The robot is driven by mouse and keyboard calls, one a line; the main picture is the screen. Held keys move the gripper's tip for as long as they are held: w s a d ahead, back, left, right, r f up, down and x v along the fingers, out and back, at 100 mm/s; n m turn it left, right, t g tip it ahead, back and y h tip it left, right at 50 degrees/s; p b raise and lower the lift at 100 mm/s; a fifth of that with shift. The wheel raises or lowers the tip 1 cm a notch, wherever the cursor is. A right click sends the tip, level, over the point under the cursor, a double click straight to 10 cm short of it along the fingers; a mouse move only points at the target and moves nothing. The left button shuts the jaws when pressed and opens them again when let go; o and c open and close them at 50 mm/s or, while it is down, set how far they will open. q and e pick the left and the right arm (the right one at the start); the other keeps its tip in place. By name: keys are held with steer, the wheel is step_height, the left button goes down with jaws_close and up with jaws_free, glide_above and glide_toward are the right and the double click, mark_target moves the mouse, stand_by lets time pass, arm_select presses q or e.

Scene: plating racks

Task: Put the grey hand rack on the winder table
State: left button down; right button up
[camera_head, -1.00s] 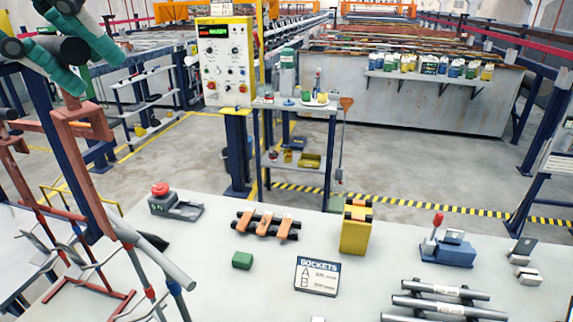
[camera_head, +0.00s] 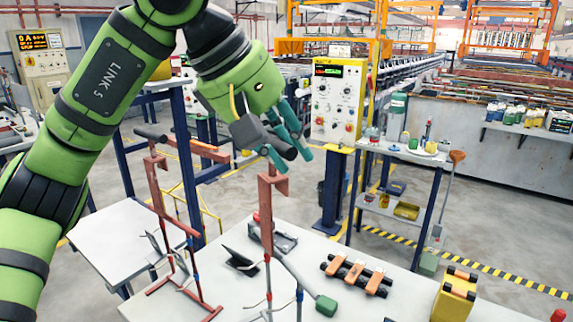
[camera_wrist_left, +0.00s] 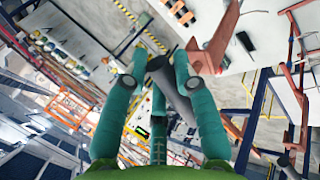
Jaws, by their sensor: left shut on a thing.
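My left gripper (camera_head: 284,142) is shut on the dark grey handle of a rack (camera_head: 267,215). Below the handle the rack has a copper-red hook and upright, with thin prongs lower down. The wrist view shows the handle (camera_wrist_left: 172,92) between the teal fingers (camera_wrist_left: 160,85), with the red hook plate beside it. The rack hangs roughly upright over the pale table (camera_head: 225,262); its lower end is cut off by the frame, so I cannot tell whether it touches. Which surface is the winder table is not marked. My right gripper is not in view.
A similar red rack (camera_head: 158,185) with a black handle stands just left of the held one. A smaller white table (camera_head: 118,240) lies left.

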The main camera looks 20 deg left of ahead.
arm_select(q)
step_height(320, 180, down, 4)
steer(key=shift+r+p, duration=0.15)
steer(key=shift+p, duration=0.25)
steer(key=c, duration=1)
jaws_free()
steer(key=shift+s, duration=0.1)
steer(key=b+v, duration=0.1)
steer(key=v, duration=1.1)
